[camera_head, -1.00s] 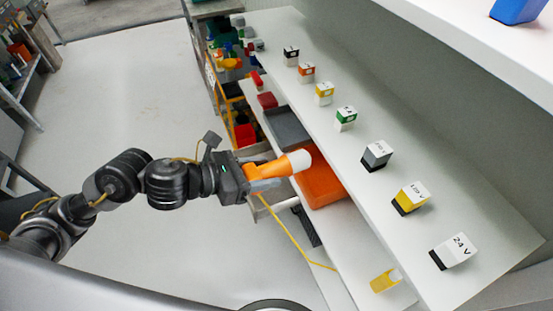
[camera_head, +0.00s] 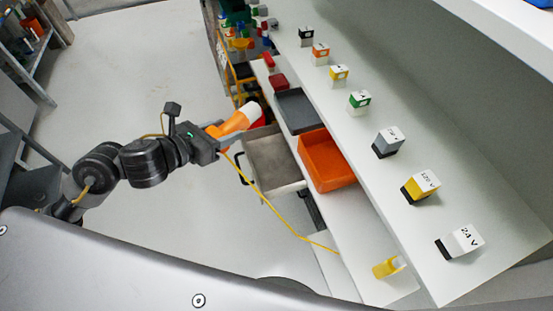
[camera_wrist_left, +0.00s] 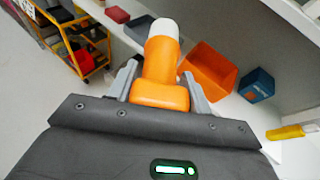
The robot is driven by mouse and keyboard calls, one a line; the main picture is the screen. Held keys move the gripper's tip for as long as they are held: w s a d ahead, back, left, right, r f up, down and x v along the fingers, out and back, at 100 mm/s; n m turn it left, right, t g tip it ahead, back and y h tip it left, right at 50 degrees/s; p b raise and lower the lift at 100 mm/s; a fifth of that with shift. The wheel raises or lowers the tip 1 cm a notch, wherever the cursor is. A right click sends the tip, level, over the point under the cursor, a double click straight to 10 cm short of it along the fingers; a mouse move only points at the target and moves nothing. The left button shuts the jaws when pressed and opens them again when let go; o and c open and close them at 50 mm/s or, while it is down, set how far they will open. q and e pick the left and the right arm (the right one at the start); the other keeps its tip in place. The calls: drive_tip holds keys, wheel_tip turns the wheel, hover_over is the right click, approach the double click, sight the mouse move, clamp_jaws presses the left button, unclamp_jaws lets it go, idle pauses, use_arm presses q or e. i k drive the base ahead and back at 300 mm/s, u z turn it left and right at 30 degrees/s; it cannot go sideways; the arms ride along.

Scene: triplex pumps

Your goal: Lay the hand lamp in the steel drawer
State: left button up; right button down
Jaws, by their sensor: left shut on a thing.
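The hand lamp (camera_head: 238,121) is orange with a white end, and a yellow cord trails from it. My left gripper (camera_head: 219,136) is shut on its orange body. The lamp also shows between the two fingers in the left wrist view (camera_wrist_left: 160,62), white end pointing away. The steel drawer (camera_head: 277,165) is pulled out from under the shelf, open at the top, with a dark handle on its left side. It looks empty. The lamp is above and beyond the drawer's far left corner in the head view, apart from it. My right gripper is not in view.
An orange bin (camera_head: 327,163) and a dark grey tray (camera_head: 297,110) stand right of the drawer. The yellow cord (camera_head: 283,222) runs across to the lower shelf, near a yellow object (camera_head: 386,269). Labelled blocks line the upper shelf. The floor at left is clear.

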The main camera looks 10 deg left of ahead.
sight(265, 160)
drive_tip(key=k, duration=1)
drive_tip(key=u, duration=1.3)
drive_tip(key=i, duration=2.2)
drive_tip(key=z, duration=3.1)
